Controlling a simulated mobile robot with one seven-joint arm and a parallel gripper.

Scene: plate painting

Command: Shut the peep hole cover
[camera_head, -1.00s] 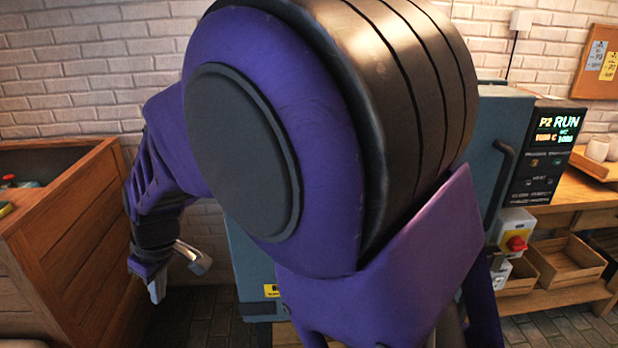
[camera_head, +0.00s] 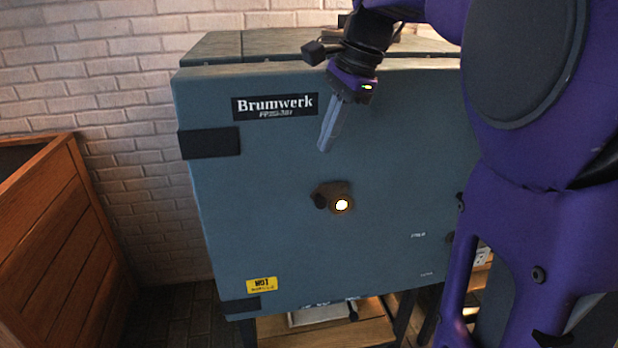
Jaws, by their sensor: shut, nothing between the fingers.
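The kiln door (camera_head: 260,160) is blue-grey and closed, facing me. The peep hole (camera_head: 342,205) glows bright near the door's middle and is uncovered. The dark round peep hole cover (camera_head: 320,200) sits just left of the glowing hole, swung aside. My gripper (camera_head: 325,148) is shut and empty, pointing down in front of the door, above the peep hole and cover. It looks apart from them in the picture; its distance from the door surface is hard to tell.
A wooden crate-like box (camera_head: 75,230) stands at the left. A yellow HOT label (camera_head: 262,285) is low on the door, and a Brumwerk plate (camera_head: 275,105) is near its top. My own arm hides the right side of the kiln.

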